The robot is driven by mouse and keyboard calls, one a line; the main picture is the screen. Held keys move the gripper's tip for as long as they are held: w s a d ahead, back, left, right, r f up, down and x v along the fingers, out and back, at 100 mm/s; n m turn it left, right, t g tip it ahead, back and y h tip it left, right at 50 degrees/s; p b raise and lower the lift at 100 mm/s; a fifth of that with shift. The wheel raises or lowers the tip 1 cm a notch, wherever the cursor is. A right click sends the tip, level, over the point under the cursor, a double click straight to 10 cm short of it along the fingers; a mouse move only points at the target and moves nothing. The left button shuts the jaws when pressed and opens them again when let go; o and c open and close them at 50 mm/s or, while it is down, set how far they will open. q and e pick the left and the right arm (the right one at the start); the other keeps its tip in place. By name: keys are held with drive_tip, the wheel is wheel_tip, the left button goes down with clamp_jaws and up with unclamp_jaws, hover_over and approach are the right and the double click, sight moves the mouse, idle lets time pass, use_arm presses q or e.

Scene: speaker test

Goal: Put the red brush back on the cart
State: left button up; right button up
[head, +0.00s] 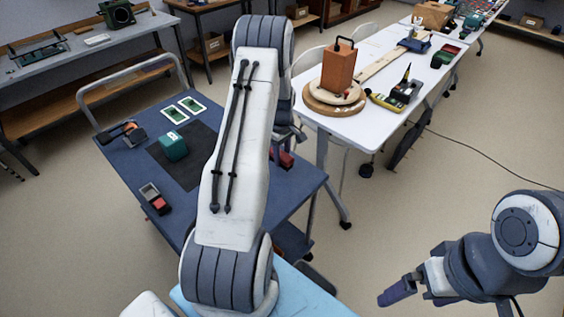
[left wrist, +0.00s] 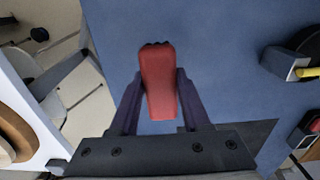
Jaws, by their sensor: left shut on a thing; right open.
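The red brush (left wrist: 160,82) is between the two dark fingers of my left gripper (left wrist: 160,100), which is shut on it. In the head view a bit of the red brush (head: 284,160) shows beside my left arm, over the right side of the blue cart (head: 292,192). My arm hides most of that gripper there. In the wrist view the blue cart top (left wrist: 225,50) lies under the brush. I cannot tell whether the brush touches it. My right gripper (head: 398,292) is open and empty at the lower right, over the floor; its far finger is hard to see.
On the cart are a dark mat (head: 196,172), a teal block (head: 173,148), green-and-white cards (head: 184,108), a grey-and-red box (head: 154,198) and a black-orange tool (head: 127,132). A white table (head: 360,125) stands to the right, close to the cart.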

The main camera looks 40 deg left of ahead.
sight(282, 163)
use_arm(q)
drive_tip(key=shift+w+a+f, duration=0.15)
drive_tip(key=shift+w+a, duration=0.05)
drive_tip(key=shift+f, duration=0.3)
wheel_tip(282, 163, down, 3)
drive_tip(key=shift+f+p, duration=0.1)
drive_tip(key=shift+p, duration=0.4)
drive_tip(key=shift+f, duration=0.15)
drive_tip(key=shift+f, duration=0.1)
drive_tip(key=shift+f, duration=0.15)
drive_tip(key=o, duration=1.2)
drive_tip(key=shift+r, duration=0.2)
